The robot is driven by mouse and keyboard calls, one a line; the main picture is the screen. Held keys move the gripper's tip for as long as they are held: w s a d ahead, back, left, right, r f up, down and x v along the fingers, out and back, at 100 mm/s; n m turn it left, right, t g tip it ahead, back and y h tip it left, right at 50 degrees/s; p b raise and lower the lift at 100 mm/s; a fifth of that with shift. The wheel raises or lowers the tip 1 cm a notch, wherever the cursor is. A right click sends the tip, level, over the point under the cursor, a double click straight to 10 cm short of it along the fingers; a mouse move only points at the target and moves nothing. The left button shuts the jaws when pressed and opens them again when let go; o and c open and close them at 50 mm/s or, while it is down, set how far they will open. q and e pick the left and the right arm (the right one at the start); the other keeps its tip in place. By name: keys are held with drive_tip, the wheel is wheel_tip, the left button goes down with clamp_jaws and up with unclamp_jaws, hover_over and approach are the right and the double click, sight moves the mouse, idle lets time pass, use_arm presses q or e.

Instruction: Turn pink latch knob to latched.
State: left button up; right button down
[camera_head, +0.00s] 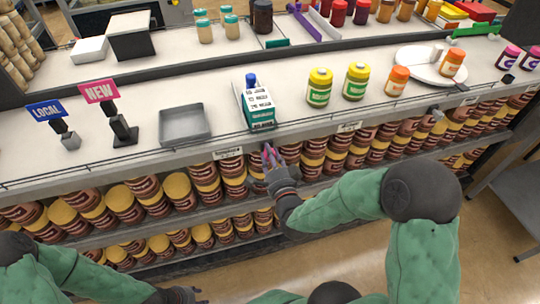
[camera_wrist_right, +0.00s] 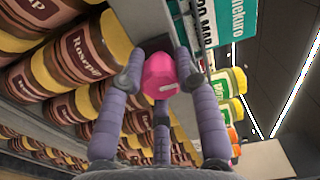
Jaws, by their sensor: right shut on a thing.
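The pink latch knob (camera_wrist_right: 160,75) is a small faceted pink piece with a pale mark, between my right gripper's fingers in the right wrist view. My right gripper (camera_wrist_right: 158,84) is shut on it, with purple-grey fingers around its sides. In the head view my right gripper (camera_head: 271,156) is at the shelf's front edge, just below the teal-and-white carton. The knob's mount and whether it stands latched cannot be made out. Part of my left gripper (camera_head: 196,294) shows at the bottom edge; its finger opening is unclear.
A teal-and-white carton (camera_head: 258,103) with a blue cap stands above my right gripper. A grey tray (camera_head: 184,124) is to its left, yellow-lidded jars (camera_head: 319,87) to its right. Brown jars (camera_head: 205,178) fill the shelves below. Bare countertop (camera_head: 290,65) lies behind the carton.

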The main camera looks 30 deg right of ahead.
drive_tip(key=shift+d+r, duration=0.1)
drive_tip(key=shift+r, duration=0.05)
drive_tip(key=c, duration=0.9)
unclamp_jaws()
drive_tip(key=shift+s, duration=0.25)
drive_tip(key=v, duration=0.7)
